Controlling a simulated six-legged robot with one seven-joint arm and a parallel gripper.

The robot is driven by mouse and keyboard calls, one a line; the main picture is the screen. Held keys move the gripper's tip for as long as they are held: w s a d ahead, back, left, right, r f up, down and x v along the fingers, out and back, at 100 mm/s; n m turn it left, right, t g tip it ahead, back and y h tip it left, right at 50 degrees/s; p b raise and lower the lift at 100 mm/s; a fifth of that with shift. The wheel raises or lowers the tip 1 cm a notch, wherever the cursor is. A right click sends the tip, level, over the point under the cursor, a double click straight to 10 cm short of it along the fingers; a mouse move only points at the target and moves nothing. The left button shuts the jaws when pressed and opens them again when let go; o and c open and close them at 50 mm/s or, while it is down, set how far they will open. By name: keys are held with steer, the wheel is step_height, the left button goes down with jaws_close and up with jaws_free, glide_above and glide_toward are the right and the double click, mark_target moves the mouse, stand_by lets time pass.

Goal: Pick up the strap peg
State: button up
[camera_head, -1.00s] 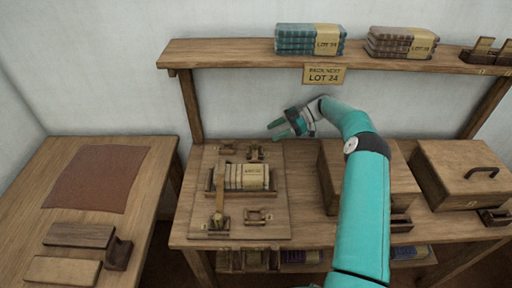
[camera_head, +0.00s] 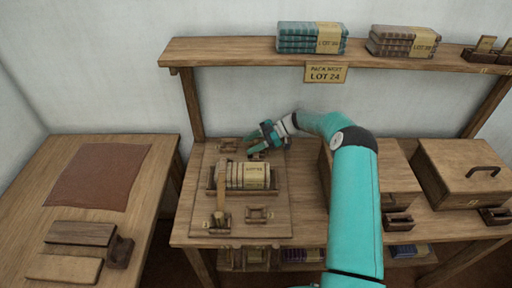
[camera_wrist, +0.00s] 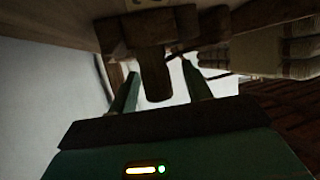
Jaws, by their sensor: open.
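The strap peg (camera_wrist: 153,72) appears to be the dark wooden upright piece in the wrist view. It juts from a wooden holder and shows between my two green fingers, apart from both. My gripper (camera_wrist: 160,70) is open and empty around its line of sight; I cannot tell how deep the fingers reach. In the head view my gripper (camera_head: 255,141) hangs above the back right wooden holder (camera_head: 257,155) on the board and partly hides it. The peg itself is too small to make out there.
The wooden board (camera_head: 200,180) carries a strapped book bundle (camera_head: 248,176) in a cradle, a tan strap (camera_head: 221,202) and several small holders. A shelf (camera_head: 215,53) with book stacks runs behind. A lidded wooden box (camera_head: 462,165) stands at right.

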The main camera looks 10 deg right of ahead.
steer(key=c, duration=1.1)
steer(key=shift+o, duration=0.2)
